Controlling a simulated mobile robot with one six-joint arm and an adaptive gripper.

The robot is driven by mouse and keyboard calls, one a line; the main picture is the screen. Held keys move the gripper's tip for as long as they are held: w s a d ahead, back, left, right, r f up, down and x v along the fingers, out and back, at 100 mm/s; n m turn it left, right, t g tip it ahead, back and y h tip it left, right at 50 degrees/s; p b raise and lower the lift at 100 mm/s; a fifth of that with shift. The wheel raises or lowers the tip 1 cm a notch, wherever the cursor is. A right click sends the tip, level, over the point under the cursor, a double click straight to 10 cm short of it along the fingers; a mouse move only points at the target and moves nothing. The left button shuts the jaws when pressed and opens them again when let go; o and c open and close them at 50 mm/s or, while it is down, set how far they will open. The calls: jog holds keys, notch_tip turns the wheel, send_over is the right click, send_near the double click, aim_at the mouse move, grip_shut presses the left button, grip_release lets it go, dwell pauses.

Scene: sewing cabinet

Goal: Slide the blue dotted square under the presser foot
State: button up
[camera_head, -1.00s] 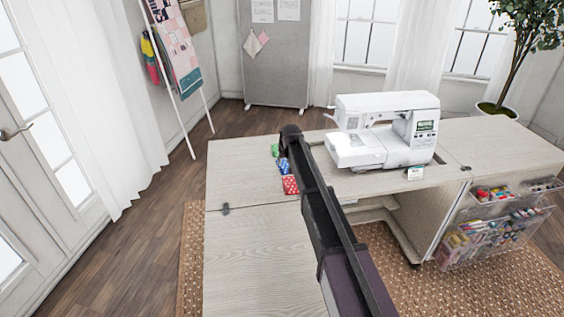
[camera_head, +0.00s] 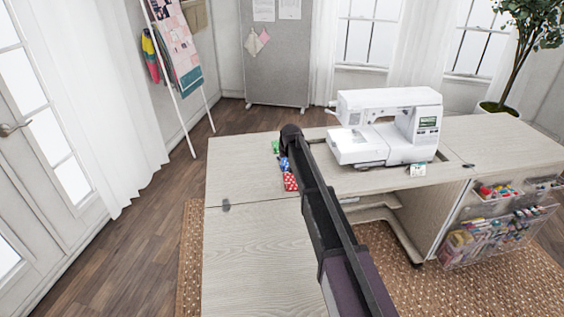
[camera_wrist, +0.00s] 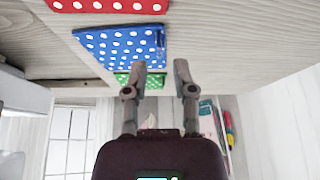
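The blue dotted square (camera_head: 284,164) lies on the cabinet top between a green and a red dotted square, partly hidden by my arm in the head view. In the wrist view the blue square (camera_wrist: 115,48) lies flat beside my gripper (camera_wrist: 161,70). My gripper's two fingers are apart with nothing seen between them; one fingertip overlaps the square's edge in that view, and I cannot tell whether it touches. The white sewing machine (camera_head: 395,103) stands right of the squares. Its presser foot is too small to make out.
The green square (camera_head: 276,147) and red square (camera_head: 291,182) lie close to the blue one. The pale wood cabinet top (camera_head: 240,170) is clear on the left. Clear bins of supplies (camera_head: 500,232) hang at the right.

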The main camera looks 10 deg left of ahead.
aim_at(283, 166)
jog(key=shift+b+x, duration=1.2)
jog(key=shift+x, duration=0.3)
jog(key=shift+f, duration=0.1)
grip_shut()
jog(key=shift+w+r+p, duration=0.2)
jog(key=shift+r+p, duration=2.3)
jog(key=shift+r, duration=0.05)
